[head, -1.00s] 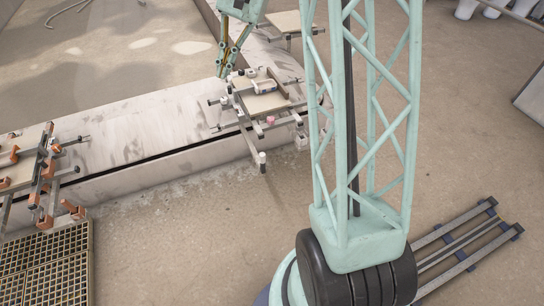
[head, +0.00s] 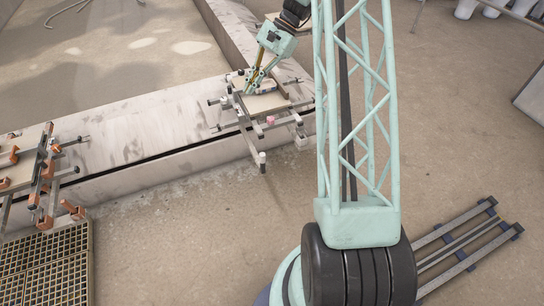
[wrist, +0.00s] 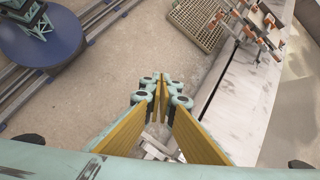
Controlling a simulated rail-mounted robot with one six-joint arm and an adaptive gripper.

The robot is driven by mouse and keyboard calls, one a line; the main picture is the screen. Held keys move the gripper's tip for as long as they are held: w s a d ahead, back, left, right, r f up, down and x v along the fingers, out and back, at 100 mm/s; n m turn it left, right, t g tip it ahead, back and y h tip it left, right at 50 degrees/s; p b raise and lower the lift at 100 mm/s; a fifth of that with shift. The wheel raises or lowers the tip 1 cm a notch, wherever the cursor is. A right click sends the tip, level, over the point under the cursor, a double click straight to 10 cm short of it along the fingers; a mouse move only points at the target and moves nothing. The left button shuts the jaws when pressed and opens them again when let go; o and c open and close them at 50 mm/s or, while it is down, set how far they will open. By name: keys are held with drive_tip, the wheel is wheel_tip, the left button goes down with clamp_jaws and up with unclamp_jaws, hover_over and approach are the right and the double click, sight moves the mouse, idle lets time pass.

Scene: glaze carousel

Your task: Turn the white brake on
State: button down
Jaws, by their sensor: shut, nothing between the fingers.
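A carousel-like frame of grey bars and a tan board (head: 268,103) sits on the concrete ledge in the head view. A white-ended piece (head: 262,157) shows at the tip of its front bar, and a pink piece (head: 270,120) sits nearer the board. I cannot tell for sure which part is the white brake. My gripper (head: 249,92) is shut and empty, pointing down over the board's left side; contact cannot be told. In the wrist view my gripper's yellow fingers (wrist: 162,82) meet at the tips, and pale parts of the frame (wrist: 155,146) show partly hidden behind them.
A second frame with orange clamps (head: 45,170) stands at the left, above a grating (head: 45,265); both show in the wrist view too. The concrete ledge (head: 140,115) is clear between the frames. Open floor (head: 190,240) lies in front.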

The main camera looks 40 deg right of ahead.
drive_tip(key=s+d+f+m+t, duration=0.2)
drive_tip(key=d+f, duration=0.4)
drive_tip(key=f, duration=0.7)
drive_tip(key=s+d+f+m+t+y, duration=0.1)
drive_tip(key=s+d+f+m, duration=0.3)
drive_tip(key=f, duration=1)
drive_tip(key=s+d+f+m+t+y, duration=0.1)
drive_tip(key=s+d+f+m+t, duration=0.1)
drive_tip(key=d+f, duration=0.7)
wheel_tip(320, 180, down, 5)
drive_tip(key=shift+s+r+m+t, duration=0.1)
drive_tip(key=shift+s+m+t, duration=0.2)
drive_tip(key=shift+s+m, duration=0.65)
drive_tip(key=shift+w+a, duration=0.1)
drive_tip(key=shift+a, duration=0.05)
approach(263, 164)
drive_tip(key=w+a, duration=0.1)
drive_tip(key=w, duration=0.1)
drive_tip(key=shift+w+a+f, duration=0.2)
drive_tip(key=shift+w+a, duration=0.45)
